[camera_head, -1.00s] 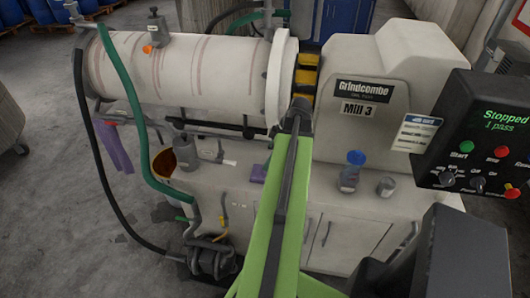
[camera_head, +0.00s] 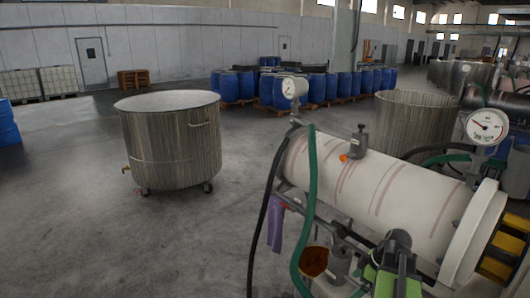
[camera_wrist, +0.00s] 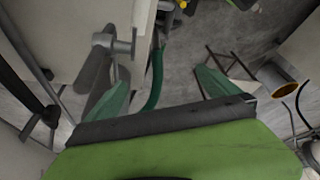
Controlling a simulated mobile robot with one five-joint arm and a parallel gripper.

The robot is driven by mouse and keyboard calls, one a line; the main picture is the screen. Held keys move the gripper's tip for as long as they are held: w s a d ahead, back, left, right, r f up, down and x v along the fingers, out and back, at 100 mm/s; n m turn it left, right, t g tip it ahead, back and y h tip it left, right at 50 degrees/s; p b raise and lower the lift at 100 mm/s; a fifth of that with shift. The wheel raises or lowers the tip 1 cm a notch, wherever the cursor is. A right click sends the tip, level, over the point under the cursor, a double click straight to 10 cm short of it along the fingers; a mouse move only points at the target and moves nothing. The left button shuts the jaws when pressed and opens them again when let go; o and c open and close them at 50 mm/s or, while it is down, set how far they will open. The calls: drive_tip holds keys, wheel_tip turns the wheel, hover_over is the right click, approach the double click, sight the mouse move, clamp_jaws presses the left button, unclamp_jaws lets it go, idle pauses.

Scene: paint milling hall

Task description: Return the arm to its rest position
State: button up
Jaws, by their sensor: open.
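My gripper (camera_wrist: 163,82) is open in the wrist view, its two green fingers spread apart with nothing between them. Grey floor and a green hose (camera_wrist: 155,82) show beyond the fingers. A green and dark part of my arm shows low at the right in the head view, in front of the mill's white cylinder (camera_head: 375,185). I cannot make out the fingertips there. A grey metal fitting (camera_wrist: 112,42) is beyond the left finger in the wrist view.
A container with orange-brown contents (camera_head: 314,262) stands below the cylinder, beside a hanging purple cloth (camera_head: 276,228). A wheeled steel tank (camera_head: 172,142) stands left; another tank (camera_head: 412,122) is behind the mill. Blue drums (camera_head: 318,87) line the back.

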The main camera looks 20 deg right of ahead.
drive_tip(key=w+a+m+g+h, duration=0.1)
drive_tip(key=w+a+m, duration=0.1)
drive_tip(key=a, duration=0.9)
drive_tip(key=w+a+f+m+g+h, duration=0.1)
drive_tip(key=w+a+m, duration=0.2)
drive_tip(key=a, duration=0.9)
drive_tip(key=w+a+m+g, duration=0.1)
drive_tip(key=w+a+m, duration=0.1)
drive_tip(key=a, duration=1)
drive_tip(key=shift+w+f+m+h, duration=0.3)
drive_tip(key=shift+m+h, duration=0.1)
drive_tip(key=shift+m, duration=0.4)
drive_tip(key=shift+a, duration=0.15)
